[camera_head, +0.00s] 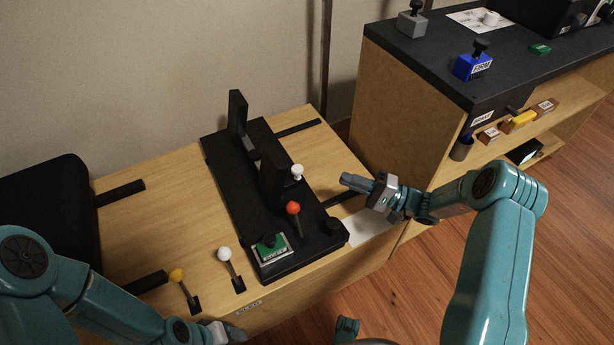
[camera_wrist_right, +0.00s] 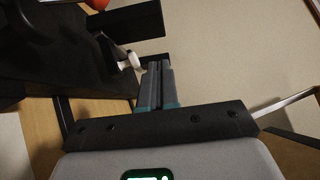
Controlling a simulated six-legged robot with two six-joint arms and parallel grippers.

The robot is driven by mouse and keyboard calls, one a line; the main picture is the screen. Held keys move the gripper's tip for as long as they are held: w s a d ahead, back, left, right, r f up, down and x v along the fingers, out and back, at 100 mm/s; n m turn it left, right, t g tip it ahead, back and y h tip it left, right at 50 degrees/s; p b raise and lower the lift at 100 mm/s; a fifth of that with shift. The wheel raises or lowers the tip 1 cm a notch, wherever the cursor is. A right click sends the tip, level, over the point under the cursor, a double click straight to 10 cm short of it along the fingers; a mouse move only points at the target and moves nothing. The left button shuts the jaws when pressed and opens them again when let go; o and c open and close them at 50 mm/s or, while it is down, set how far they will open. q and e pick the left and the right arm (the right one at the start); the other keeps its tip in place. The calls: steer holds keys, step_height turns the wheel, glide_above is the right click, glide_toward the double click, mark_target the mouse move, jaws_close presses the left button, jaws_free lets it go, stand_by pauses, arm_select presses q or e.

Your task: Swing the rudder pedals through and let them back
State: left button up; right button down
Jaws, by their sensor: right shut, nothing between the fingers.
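Two upright black plates, which look like the rudder pedals, stand on a long black base (camera_head: 219,159) on the wooden bench. The far pedal (camera_head: 237,112) is at the back and the near pedal (camera_head: 272,178) is at the middle. My right gripper (camera_head: 346,180) is shut and empty, to the right of the near pedal and apart from it. In the right wrist view its fingers (camera_wrist_right: 160,70) lie together, beside a white knob (camera_wrist_right: 133,60) and a dark plate. My left gripper (camera_head: 222,332) is at the bottom edge, partly cut off; its fingers are unclear.
A red-knobbed lever (camera_head: 293,208), a white knob (camera_head: 297,172) and a green button box (camera_head: 271,246) are on the base. White (camera_head: 224,254) and yellow (camera_head: 177,275) levers stand front left. A dark-topped cabinet (camera_head: 440,65) stands right. A black seat (camera_head: 45,210) is left.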

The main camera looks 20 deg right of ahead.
steer(key=w+a+r+b, duration=0.1)
steer(key=w+a, duration=0.1)
steer(key=a, duration=0.3)
steer(key=w+a+r+b, duration=0.1)
steer(key=w+a, duration=0.1)
steer(key=a, duration=0.4)
steer(key=shift+a+r+b, duration=0.2)
steer(key=shift+r+b, duration=0.1)
steer(key=shift+w, duration=0.1)
steer(key=a, duration=0.1)
steer(key=s+a, duration=0.1)
steer(key=a, duration=0.1)
steer(key=shift+s+a, duration=0.3)
steer(key=shift+a, duration=0.05)
